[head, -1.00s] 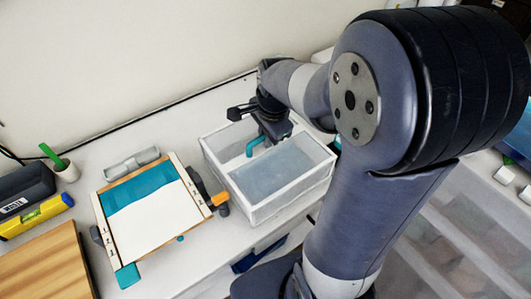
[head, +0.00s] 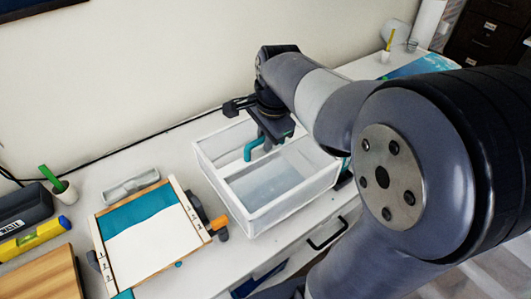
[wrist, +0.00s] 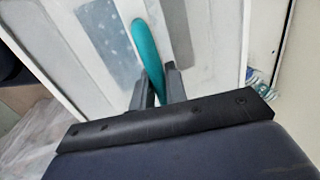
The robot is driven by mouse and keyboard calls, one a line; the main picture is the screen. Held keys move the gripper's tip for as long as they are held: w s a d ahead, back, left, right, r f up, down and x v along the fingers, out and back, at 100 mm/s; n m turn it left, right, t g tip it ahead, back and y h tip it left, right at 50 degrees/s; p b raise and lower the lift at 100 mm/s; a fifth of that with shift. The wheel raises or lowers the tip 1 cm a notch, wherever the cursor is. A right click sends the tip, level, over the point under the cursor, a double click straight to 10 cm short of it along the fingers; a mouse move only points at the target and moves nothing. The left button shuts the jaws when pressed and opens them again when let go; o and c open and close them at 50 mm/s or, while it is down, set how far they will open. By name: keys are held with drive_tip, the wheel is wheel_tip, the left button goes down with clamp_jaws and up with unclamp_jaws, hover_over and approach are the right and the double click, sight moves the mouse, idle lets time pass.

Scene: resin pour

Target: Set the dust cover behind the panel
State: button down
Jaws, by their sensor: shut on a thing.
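The dust cover is the white-framed, box-like cover with clear grey panes (head: 292,203) in the head view. It is right of the panel, and its white frame fills much of the wrist view (wrist: 215,50). My gripper (head: 268,140) is shut on its teal handle (head: 251,150). In the wrist view, the fingers (wrist: 158,78) close around the handle (wrist: 146,40). The cover looks level; whether it clears the bench is hard to tell. The panel (head: 148,245), with teal and white on a wooden frame, lies at the left front.
A clear grey tray (head: 130,186) lies behind the panel, close to the wall. An orange-and-black clamp (head: 218,225) sits between panel and cover. At the left are a green-handled tool in a cup (head: 66,192), a dark case (head: 25,204), a yellow level (head: 35,238) and a wooden board (head: 45,274).

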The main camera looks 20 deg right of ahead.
wheel_tip(320, 180, up, 10)
drive_tip(key=shift+r, duration=0.25)
drive_tip(key=shift+w+p, duration=0.1)
drive_tip(key=shift+p, duration=0.2)
